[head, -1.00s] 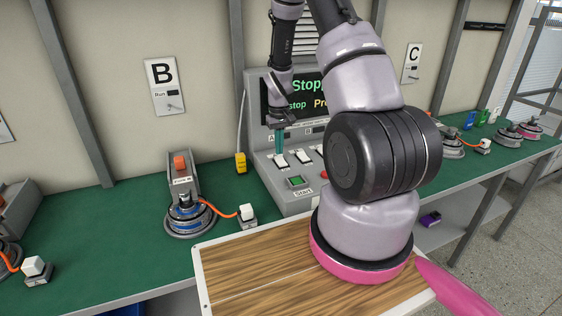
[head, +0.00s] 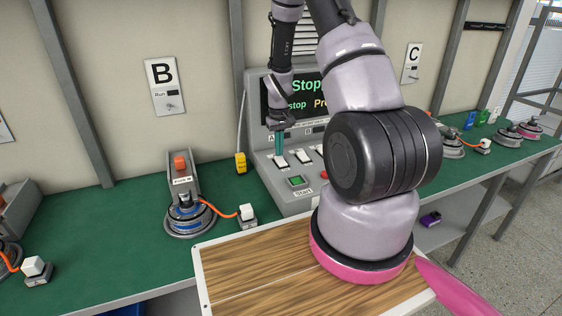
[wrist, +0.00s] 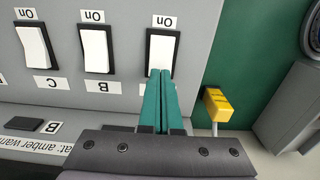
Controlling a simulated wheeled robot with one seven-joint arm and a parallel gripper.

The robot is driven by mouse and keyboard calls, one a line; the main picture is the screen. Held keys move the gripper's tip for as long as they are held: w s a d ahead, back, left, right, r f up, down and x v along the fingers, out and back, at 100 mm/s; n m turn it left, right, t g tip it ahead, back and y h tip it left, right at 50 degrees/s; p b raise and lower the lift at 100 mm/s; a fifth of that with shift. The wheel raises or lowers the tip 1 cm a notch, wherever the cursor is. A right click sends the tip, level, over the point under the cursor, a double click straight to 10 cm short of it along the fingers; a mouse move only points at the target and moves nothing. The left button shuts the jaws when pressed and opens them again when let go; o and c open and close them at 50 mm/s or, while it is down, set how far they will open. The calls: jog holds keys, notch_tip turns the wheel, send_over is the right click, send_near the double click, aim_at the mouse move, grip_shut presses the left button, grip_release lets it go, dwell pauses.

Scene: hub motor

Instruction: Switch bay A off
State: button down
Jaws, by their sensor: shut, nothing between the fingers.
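The bay A switch (wrist: 160,52) is a white rocker in a black frame, with an "On" label beside one end. In the head view it (head: 280,160) is the leftmost rocker on the grey console (head: 284,195). My gripper (wrist: 161,73) has its two teal fingers together, with nothing between them. The tips are at the rocker's end away from the "On" label and overlap it in the wrist view; I cannot tell whether they touch. The gripper (head: 280,152) points down at this switch in the head view. The fingers mostly hide its letter label.
The B rocker (wrist: 95,50) and C rocker (wrist: 34,47) stand beside it. A green Start button (head: 297,180) and a red button (head: 323,174) are lower on the console. My arm hides the console's right part.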

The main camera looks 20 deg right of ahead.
jog(key=shift+f, duration=0.65)
jog(key=shift+r, duration=3.55)
notch_tip(320, 180, up, 14)
jog(key=m+t, duration=0.1)
jog(key=t, duration=0.1)
send_over(279, 158)
jog(key=s+a, duration=0.2)
jog(key=s, duration=0.1)
jog(key=s+a+r+m+t, duration=0.15)
jog(key=s+r, duration=0.35)
jog(key=r, duration=0.5)
jog(key=s+a+r+m+t+y, duration=0.1)
jog(key=s+a+r+t, duration=0.1)
jog(key=s+r, duration=0.3)
jog(key=s+a+r+t+y, duration=0.1)
jog(key=s+a+r, duration=0.2)
jog(key=s, duration=0.9)
notch_tip(279, 158, up, 2)
jog(key=shift+s+a+r+m+t, duration=0.15)
jog(key=shift+s+r+m+t, duration=0.05)
jog(key=shift+s+m+t, duration=0.15)
